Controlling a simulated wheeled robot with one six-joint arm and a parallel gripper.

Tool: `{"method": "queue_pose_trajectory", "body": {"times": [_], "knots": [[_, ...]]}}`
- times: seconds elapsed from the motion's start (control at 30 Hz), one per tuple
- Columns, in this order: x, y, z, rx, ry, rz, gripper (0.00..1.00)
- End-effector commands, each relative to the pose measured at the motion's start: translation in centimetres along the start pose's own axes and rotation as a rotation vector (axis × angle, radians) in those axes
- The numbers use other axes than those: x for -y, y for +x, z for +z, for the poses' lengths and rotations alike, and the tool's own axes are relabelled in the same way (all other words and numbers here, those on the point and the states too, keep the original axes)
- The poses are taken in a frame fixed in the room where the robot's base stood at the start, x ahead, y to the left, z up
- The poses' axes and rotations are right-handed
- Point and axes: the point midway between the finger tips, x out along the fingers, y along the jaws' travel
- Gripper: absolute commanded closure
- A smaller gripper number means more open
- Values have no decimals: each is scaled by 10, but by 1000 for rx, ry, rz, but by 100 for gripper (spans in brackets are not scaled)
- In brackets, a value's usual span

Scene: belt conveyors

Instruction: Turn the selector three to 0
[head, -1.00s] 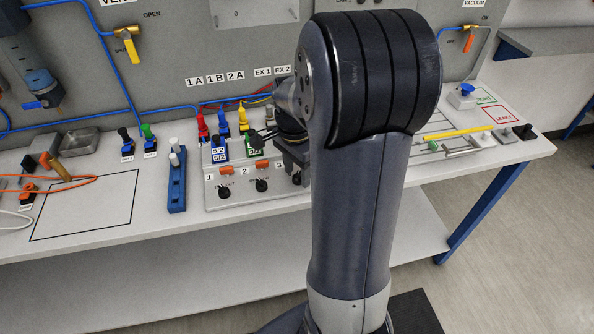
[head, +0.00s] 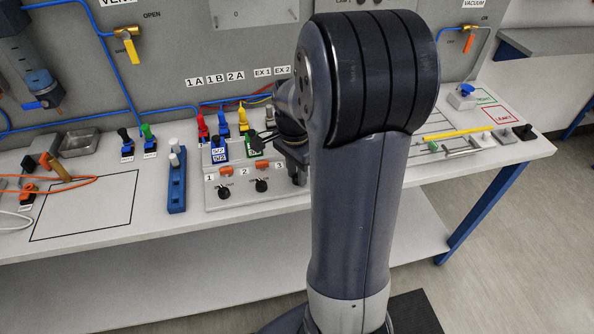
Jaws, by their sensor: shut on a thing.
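The selector panel (head: 240,202) stands on the bench with numbered labels 1, 2 and 3 along its front. Selector one (head: 224,192) and selector two (head: 261,185) are black knobs in the front row. The label 3 (head: 279,166) shows just left of my gripper (head: 299,180). My gripper points down at the right end of this row, at selector three's place, and is shut on selector three. The knob itself is hidden by the jaws and my arm, so its pointer direction cannot be seen.
Orange pieces (head: 262,165) and coloured plugs with hoses (head: 223,130) sit behind the knobs. A blue rack (head: 176,180) stands to the left. A yellow rod (head: 458,133) lies at right.

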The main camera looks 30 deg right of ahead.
Motion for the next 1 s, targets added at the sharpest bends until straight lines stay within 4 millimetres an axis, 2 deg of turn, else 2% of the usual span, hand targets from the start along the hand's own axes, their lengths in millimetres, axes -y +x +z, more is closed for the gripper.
{"method": "queue_pose_trajectory", "body": {"times": [0.37,1.0], "knots": [[0,-1,0,-7,-131,1,97],[-1,-1,1,-44,-707,1,97]]}}
